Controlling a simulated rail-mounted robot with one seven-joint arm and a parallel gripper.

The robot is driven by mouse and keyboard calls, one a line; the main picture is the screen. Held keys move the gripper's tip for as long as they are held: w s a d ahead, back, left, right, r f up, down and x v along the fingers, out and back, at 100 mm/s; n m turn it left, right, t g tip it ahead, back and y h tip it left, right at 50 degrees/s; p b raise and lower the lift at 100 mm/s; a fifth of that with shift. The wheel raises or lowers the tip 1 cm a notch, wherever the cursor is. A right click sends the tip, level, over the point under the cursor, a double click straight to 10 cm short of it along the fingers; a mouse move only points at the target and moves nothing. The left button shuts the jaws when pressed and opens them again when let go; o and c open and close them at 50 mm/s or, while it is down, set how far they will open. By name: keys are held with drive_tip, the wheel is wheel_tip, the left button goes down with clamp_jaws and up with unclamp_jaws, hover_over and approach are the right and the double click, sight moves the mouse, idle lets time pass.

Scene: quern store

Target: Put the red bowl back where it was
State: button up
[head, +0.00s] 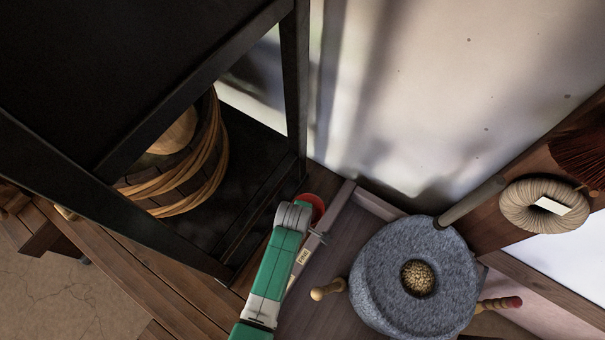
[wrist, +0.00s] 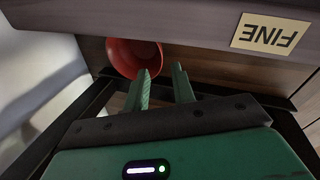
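The red bowl (head: 318,206) shows in the head view as a small red piece beside the end of my arm, which hides the rest. In the wrist view the red bowl (wrist: 128,56) lies just beyond my fingers, its opening facing the camera, close to a wooden panel. My gripper (wrist: 162,68) has its two green fingers apart with a gap between them. The left fingertip overlaps the bowl's lower right edge in the picture; the right one is past its rim. I cannot tell whether either touches it.
A wooden tray (head: 349,195) with a FINE label (head: 303,257) stands right of my arm. It holds a grey quern stone (head: 377,260) with grain in its middle. A dark frame (head: 296,100) with a wooden bucket (head: 190,178) stands left. A rope coil (head: 514,211) is at right.

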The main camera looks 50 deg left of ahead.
drive_tip(key=p+v, duration=0.1)
drive_tip(key=v, duration=0.2)
drive_tip(key=w+d+r+m+t+y, duration=0.15)
drive_tip(key=w+r+m+t, duration=0.35)
drive_tip(key=r, duration=0.7)
drive_tip(key=w+d+r+m+t, duration=0.25)
drive_tip(key=w+r, duration=0.55)
drive_tip(key=r, duration=0.4)
drive_tip(key=w+d+r+m+t+y, duration=0.1)
drive_tip(key=w+d+r+m+t, duration=0.15)
drive_tip(key=w+r, duration=0.65)
drive_tip(key=s+d+r+m+t, duration=0.1)
drive_tip(key=d+r+m+t, duration=0.15)
drive_tip(key=r, duration=0.45)
drive_tip(key=s+d+r+m+t+h, duration=0.1)
drive_tip(key=s+d+r+m, duration=0.15)
drive_tip(key=r, duration=0.55)
drive_tip(key=s+d+r+m+t, duration=0.1)
drive_tip(key=d+r+t, duration=0.15)
drive_tip(key=r, duration=0.45)
drive_tip(key=s+d+r+m+t+h, duration=0.1)
drive_tip(key=s+d+r+m+t, duration=0.2)
drive_tip(key=s+r, duration=0.3)
drive_tip(key=s+d+r+m+t+h, duration=0.2)
drive_tip(key=s+d+r+m, duration=0.3)
drive_tip(key=r, duration=1)
drive_tip(key=shift+s+d+t, duration=0.7)
drive_tip(key=shift+s+d, duration=0.1)
drive_tip(key=shift+s, duration=0.3)
